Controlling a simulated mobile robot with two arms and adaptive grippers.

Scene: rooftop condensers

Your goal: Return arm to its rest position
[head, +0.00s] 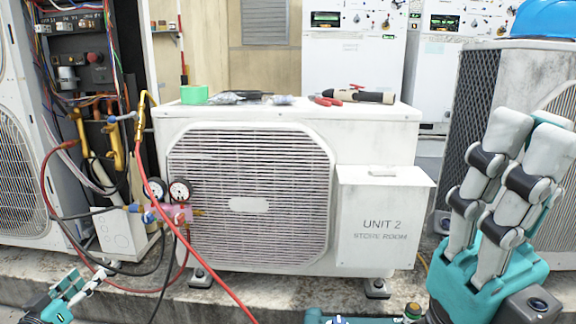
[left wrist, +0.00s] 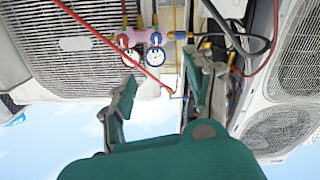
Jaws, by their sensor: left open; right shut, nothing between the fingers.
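My left gripper (head: 78,286) is low at the left edge of the head view, in front of the open-sided condenser. In the left wrist view, which is upside down, its two teal-backed fingers (left wrist: 158,92) are spread apart with nothing between them. My right gripper (head: 530,135) stands upright and large at the right of the head view. Its grey fingers point up, close together, and hold nothing. Both grippers look apart from the equipment.
A white condenser marked UNIT 2 (head: 377,290) stands in the middle. Red-handled pliers (head: 325,101), a screwdriver-like tool (head: 360,95) and a green box (head: 194,95) lie on top. Gauges (head: 168,190) with looping hoses (head: 215,287) hang at its left. A blue helmet (head: 546,18) sits on the right condenser.

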